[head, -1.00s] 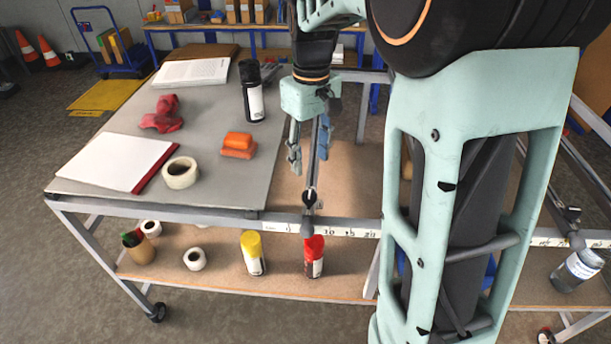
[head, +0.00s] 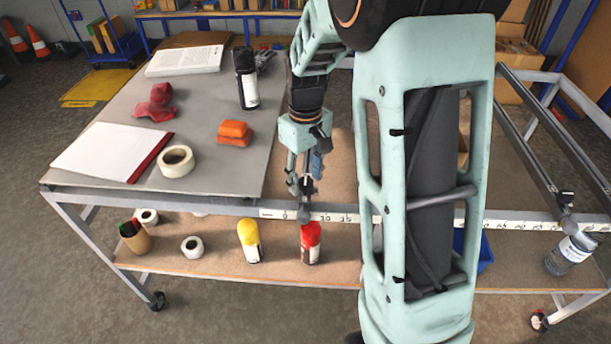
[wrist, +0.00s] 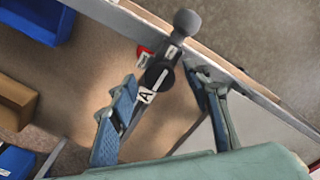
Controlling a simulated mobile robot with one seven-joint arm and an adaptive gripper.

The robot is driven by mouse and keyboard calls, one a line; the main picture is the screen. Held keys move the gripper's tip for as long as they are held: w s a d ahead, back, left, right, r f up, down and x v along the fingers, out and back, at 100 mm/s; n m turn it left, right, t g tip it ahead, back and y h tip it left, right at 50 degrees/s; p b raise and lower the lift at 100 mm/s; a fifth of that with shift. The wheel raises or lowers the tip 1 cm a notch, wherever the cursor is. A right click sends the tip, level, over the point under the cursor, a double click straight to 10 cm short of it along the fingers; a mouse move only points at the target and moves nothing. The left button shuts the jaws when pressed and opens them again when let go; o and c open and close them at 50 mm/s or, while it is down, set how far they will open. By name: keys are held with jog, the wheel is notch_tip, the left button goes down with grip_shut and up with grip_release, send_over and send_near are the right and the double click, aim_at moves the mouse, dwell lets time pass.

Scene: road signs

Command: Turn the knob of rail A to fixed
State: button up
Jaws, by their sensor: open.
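Rail A is a dark bar at the front of the cart, with a grey ball end (wrist: 187,22) over the edge. Its round black knob (wrist: 158,77) has a white pointer line and sits beside a white "A" label (wrist: 147,95). Small white labels lie near the knob; their words are too small to read. My gripper (wrist: 168,78) is open, with one finger on each side of the knob and rail, apparently not closed on either. In the head view my gripper (head: 304,183) points down at the rail's front end and partly hides the knob.
A grey panel (head: 100,195) with tape, an open book and a dark bottle (head: 246,78) lies left of the gripper. A scale strip (head: 340,217) runs along the front edge. Another rail (head: 530,150) stands at the right. Spray cans stand on the lower shelf.

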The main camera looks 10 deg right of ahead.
jog(key=c, duration=1.2)
jog(key=shift+o, duration=0.2)
jog(key=shift+m, duration=0.3)
jog(key=m, duration=1.3)
jog(key=shift+p, duration=0.35)
jog(key=shift+m+p, duration=0.45)
jog(key=shift+m, duration=1.65)
